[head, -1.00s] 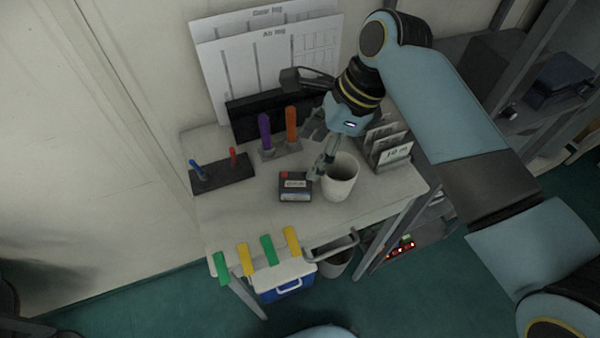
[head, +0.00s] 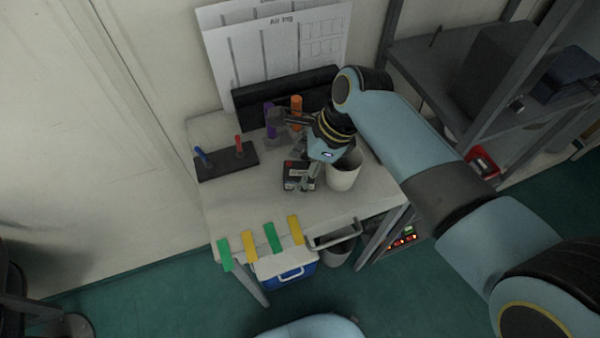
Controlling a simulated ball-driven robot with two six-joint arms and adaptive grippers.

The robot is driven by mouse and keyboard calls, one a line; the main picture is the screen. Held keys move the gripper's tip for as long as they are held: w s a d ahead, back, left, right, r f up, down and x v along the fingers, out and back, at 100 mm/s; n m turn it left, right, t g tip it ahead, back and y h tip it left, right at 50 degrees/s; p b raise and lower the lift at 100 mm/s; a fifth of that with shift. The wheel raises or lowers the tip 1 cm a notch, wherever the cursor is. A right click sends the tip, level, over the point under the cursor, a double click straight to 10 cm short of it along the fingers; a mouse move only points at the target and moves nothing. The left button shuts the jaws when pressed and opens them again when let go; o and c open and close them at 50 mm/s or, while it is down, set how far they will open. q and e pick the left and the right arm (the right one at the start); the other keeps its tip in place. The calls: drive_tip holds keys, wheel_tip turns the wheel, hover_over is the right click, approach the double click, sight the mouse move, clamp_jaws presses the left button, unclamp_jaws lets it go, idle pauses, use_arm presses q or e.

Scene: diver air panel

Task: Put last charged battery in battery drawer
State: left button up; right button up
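A small dark box with a red spot and a pale label, which looks like the battery (head: 290,168), lies on the white table (head: 240,212). My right gripper (head: 305,184) points down at the battery, its fingers over the label side and partly covering it. Whether the fingers are open or shut on it is too small to tell. My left gripper is not in view. I cannot make out a battery drawer for certain. A unit with red and green lights (head: 402,242) sits low under the table's right side.
A white cup (head: 345,172) stands just right of the gripper. Purple (head: 270,122) and orange (head: 296,108) handles stand behind it. A black block with blue and red levers (head: 226,163) is at left. Green and yellow tabs (head: 249,246) hang at the front edge. The table's front is clear.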

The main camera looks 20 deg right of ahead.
clamp_jaws()
idle(0.3)
